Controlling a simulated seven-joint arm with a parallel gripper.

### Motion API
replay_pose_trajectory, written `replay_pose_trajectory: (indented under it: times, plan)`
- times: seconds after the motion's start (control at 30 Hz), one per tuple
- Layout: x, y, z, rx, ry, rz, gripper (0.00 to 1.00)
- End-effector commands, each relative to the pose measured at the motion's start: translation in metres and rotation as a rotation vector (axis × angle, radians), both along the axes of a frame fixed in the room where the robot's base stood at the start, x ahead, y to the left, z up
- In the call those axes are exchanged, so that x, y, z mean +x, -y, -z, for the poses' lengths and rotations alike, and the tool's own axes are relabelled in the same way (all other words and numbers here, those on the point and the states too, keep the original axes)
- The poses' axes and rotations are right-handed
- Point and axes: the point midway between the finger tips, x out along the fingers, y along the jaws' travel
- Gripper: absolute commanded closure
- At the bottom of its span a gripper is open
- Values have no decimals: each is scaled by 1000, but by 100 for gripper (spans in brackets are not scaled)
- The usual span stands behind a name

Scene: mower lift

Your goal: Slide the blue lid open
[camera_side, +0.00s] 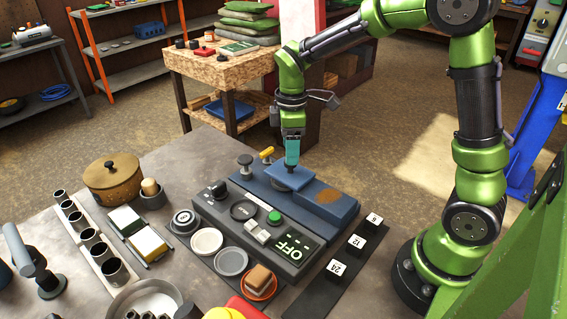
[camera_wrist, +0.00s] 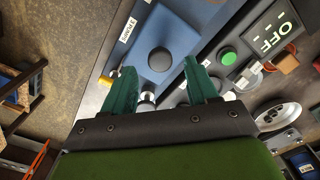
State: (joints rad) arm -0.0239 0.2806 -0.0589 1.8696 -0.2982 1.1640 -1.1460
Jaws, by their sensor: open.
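The blue lid (camera_side: 283,182) lies flat on top of a darker blue box (camera_side: 340,206) at the back of the control panel. A round dark knob stands on the lid, and shows in the wrist view (camera_wrist: 159,60). A brown round patch (camera_side: 330,195) shows on the box top to the right of the lid. My gripper (camera_side: 291,158) points down above the lid, by the knob. In the wrist view, its teal fingers (camera_wrist: 160,84) are spread apart with nothing held between them. The knob appears just beyond the fingertips; whether they touch it, I cannot tell.
The panel in front carries a green button (camera_side: 274,217) and an OFF display (camera_side: 289,246). Numbered blocks (camera_side: 356,244) lie right.

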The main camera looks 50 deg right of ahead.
Motion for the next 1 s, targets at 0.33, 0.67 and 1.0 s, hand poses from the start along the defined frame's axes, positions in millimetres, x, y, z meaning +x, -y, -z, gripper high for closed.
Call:
replay_pose_trajectory:
  times: [0.33,0.67,1.0]
  plan:
    - [0,0,28,0,0,0,42]
    - [0,0,28,0,0,0,57]
    - [0,0,28,-1,1,-1,100]
